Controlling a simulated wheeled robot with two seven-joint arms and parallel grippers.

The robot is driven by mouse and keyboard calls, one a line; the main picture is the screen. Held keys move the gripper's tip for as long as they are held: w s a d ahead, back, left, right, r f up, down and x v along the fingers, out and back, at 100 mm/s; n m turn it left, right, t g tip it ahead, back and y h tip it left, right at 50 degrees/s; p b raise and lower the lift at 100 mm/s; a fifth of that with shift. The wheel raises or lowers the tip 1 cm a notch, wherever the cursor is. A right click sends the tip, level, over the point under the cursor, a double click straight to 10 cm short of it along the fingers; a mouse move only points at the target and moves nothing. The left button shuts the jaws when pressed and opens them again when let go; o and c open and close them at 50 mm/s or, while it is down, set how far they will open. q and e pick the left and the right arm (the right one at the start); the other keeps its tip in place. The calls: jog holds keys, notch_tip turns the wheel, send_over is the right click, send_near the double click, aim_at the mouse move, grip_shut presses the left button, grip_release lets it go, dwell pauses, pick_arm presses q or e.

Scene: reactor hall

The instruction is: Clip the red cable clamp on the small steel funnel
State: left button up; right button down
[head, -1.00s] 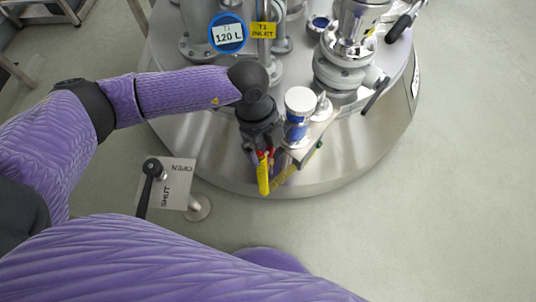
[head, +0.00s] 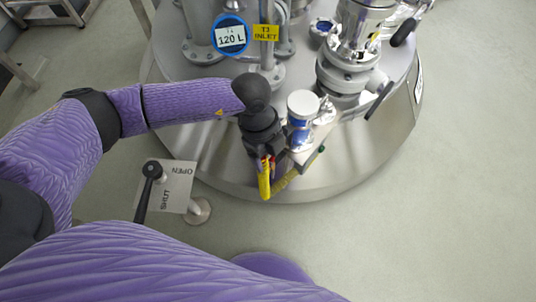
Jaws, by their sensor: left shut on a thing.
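My left gripper (head: 264,158) points down at the front edge of the steel vessel lid. It is shut on the red cable clamp (head: 262,164), of which only small red bits show between the fingers. A yellow cable or grip (head: 264,182) hangs below it. To the right, close beside the gripper, stands a white-capped jar (head: 302,104) with a blue band. A shiny steel piece (head: 326,113) behind the jar may be the small steel funnel; it is mostly hidden, and I cannot tell whether the clamp touches it. My right gripper is not in view.
The vessel lid (head: 370,140) carries pipes, a T1 inlet tag (head: 266,33), a 120 L sign (head: 230,37) and a valve fitting (head: 350,60). A black lever (head: 148,185) on an OPEN/SHUT plate stands front left. Floor at right is clear.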

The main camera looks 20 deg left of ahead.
pick_arm(q)
jog(key=shift+r+p, duration=2.3)
jog(key=shift+r, duration=0.1)
